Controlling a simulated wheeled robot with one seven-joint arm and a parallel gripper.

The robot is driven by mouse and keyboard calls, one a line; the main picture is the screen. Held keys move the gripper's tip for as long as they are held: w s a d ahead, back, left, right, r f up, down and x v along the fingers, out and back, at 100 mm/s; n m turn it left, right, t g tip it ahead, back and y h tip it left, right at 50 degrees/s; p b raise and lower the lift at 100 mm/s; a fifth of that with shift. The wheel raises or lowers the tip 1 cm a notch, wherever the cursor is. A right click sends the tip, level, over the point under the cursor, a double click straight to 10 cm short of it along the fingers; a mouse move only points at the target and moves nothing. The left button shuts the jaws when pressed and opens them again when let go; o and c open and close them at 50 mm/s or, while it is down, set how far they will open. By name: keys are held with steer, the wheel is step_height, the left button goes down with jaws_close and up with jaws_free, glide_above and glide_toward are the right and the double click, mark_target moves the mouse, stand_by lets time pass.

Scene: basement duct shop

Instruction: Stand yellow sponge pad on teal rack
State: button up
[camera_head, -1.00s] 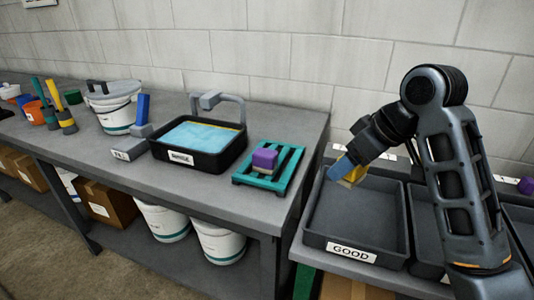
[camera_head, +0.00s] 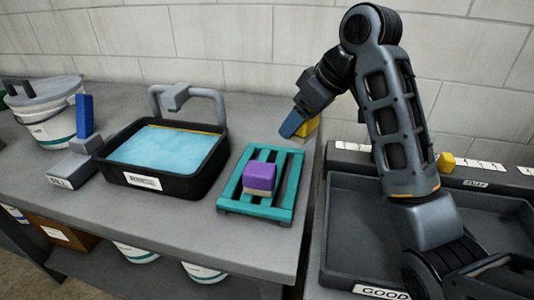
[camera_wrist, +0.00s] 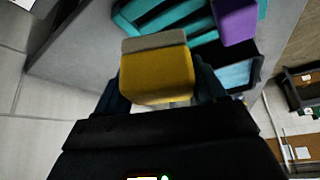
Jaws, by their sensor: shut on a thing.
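The yellow sponge pad (camera_wrist: 157,75), with a grey-beige layer on one face, is held between the fingers of my gripper (camera_wrist: 160,98) in the wrist view. In the head view the sponge (camera_head: 307,127) shows partly behind my gripper (camera_head: 291,127), raised near the wall, beyond the rack's back right corner. The teal rack (camera_head: 284,194) is a slatted frame lying on the grey bench; it also shows at the top of the wrist view (camera_wrist: 190,20). A purple block (camera_head: 259,178) with a pale underside sits on the rack's slats, and it also shows in the wrist view (camera_wrist: 236,20).
A black basin (camera_head: 198,180) of blue water with a grey faucet stands left of the rack. A blue-handled device (camera_head: 84,118) and a white bucket (camera_head: 48,126) are farther left. A dark tray labelled GOOD (camera_head: 345,235) is on the right. Several rack slats are bare.

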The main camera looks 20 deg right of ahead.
steer(key=w+a+f, duration=0.2)
steer(key=w+a+f+p, duration=0.1)
steer(key=w+a+f, duration=0.1)
steer(key=w, duration=0.1)
steer(key=shift+a+f, duration=0.1)
steer(key=shift+a, duration=0.3)
steer(key=shift+f, duration=1.95)
steer(key=shift+f, duration=0.1)
steer(key=o, duration=0.9)
steer(key=shift+o, duration=0.2)
steer(key=p+v, duration=0.1)
steer(key=v, duration=1.1)
steer(key=shift+s, duration=0.1)
